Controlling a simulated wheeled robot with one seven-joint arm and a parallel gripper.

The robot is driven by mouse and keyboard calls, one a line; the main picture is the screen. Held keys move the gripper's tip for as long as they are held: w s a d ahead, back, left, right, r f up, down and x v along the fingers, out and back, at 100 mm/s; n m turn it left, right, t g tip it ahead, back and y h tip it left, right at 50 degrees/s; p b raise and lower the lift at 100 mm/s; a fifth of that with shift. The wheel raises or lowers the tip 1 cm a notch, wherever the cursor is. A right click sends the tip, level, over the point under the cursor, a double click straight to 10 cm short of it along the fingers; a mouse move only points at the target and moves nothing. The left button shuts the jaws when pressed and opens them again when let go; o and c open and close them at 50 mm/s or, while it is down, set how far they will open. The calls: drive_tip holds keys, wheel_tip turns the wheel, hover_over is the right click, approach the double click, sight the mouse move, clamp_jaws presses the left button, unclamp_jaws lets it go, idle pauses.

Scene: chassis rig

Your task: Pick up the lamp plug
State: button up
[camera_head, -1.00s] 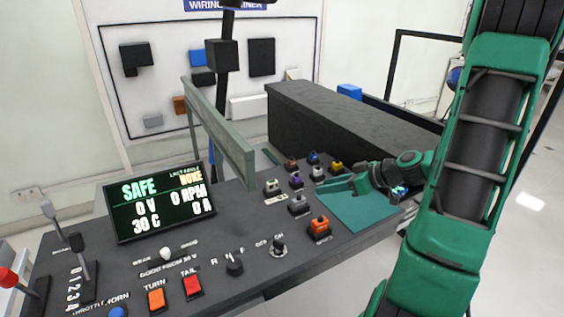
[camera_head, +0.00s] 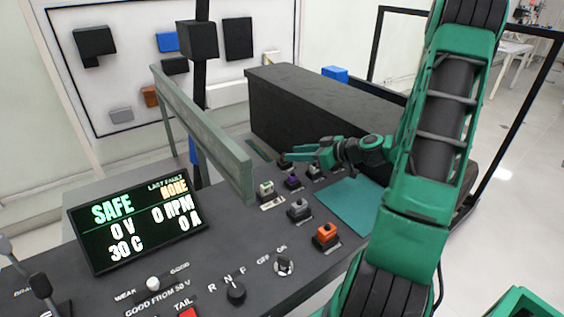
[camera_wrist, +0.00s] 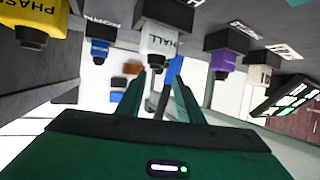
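Several coloured plugs sit in black sockets on the dark console; I cannot read a lamp label on any. In the head view there are a pale plug (camera_head: 266,187), a purple plug (camera_head: 293,181), a grey plug (camera_head: 299,207) and an orange plug (camera_head: 326,234). My gripper (camera_head: 290,156) is above the back of the plug group, partly covering it. In the wrist view, my gripper (camera_wrist: 160,88) has its two fingers apart with nothing held between them. A white plug marked HALL (camera_wrist: 160,42) shows beyond the fingertips, with the purple plug (camera_wrist: 223,63) to its right.
The wrist view shows a yellow plug (camera_wrist: 32,36) and a blue plug (camera_wrist: 99,50) on the left. A long black box (camera_head: 325,125) stands behind the sockets. A grey-green rail (camera_head: 205,135) rises to their left. A teal mat (camera_head: 358,206) lies bare at right.

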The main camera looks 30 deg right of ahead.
sight(284, 153)
drive_tip(key=shift+x, duration=2.9)
drive_tip(key=shift+d, duration=0.1)
drive_tip(key=shift+r, duration=0.1)
drive_tip(key=shift+c, duration=0.5)
drive_tip(key=c, duration=0.7)
